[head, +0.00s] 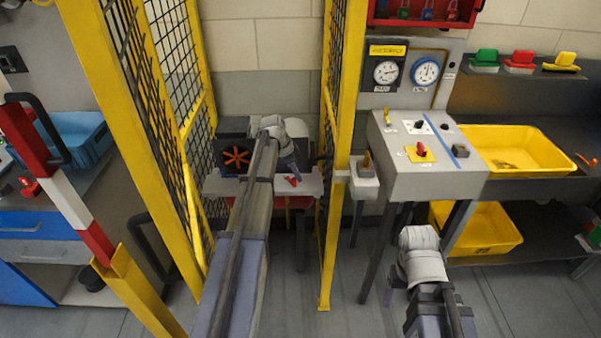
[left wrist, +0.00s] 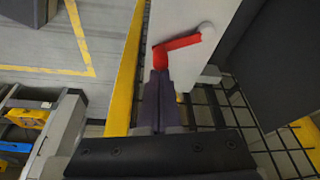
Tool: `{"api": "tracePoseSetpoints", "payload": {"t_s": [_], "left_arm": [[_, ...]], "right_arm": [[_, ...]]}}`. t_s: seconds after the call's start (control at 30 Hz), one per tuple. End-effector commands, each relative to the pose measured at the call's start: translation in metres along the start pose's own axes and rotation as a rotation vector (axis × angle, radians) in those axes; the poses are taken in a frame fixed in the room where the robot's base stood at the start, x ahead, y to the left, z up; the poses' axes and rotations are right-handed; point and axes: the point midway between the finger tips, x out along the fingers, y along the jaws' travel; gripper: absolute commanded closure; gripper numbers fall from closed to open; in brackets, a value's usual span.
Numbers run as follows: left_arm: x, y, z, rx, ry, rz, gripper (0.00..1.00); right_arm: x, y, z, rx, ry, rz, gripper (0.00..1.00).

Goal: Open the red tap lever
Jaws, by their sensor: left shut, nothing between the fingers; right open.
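The red tap lever (head: 292,181) is on a light grey surface inside the yellow-framed cage. In the left wrist view the bent red lever (left wrist: 183,43) runs from a red block near my fingertips towards a round pale end. My left gripper (head: 295,168) reaches in between the yellow posts and is shut and empty. In the left wrist view its fingertips (left wrist: 158,73) are at the lever's near end; I cannot tell whether they touch. My right gripper (head: 388,298) hangs low in front of the control console, open, mostly hidden by its own wrist.
Yellow posts (head: 334,200) and black mesh (head: 180,60) flank my left arm closely. A red fan-like wheel (head: 236,157) is left of the lever. The grey console (head: 425,180) with gauges and yellow bins (head: 520,135) stand right. A red-white barrier (head: 65,195) is at left.

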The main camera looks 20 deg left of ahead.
Motion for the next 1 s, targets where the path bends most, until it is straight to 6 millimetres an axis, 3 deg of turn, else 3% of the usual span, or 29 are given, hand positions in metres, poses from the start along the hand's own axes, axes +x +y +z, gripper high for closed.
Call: {"api": "tracePoseSetpoints", "payload": {"t_s": [0.23, 0.57, 1.0], "left_arm": [[-0.004, 0.003, 0.013, 0.191, 0.0, 0.067, 1.0], [-0.004, 0.003, 0.013, 0.184, 0.0, 0.064, 1.0], [-0.004, -0.013, 0.013, 0.182, 0.0, 0.064, 1.0]], "right_arm": [[0.0, 0.0, 0.0, 0.0, 0.0, 0.0, 0.24], [0.0, 0.0, 0.0, 0.0, 0.0, 0.0, 0.24], [0.0, 0.0, 0.0, 0.0, 0.0, 0.0, 0.24]]}}
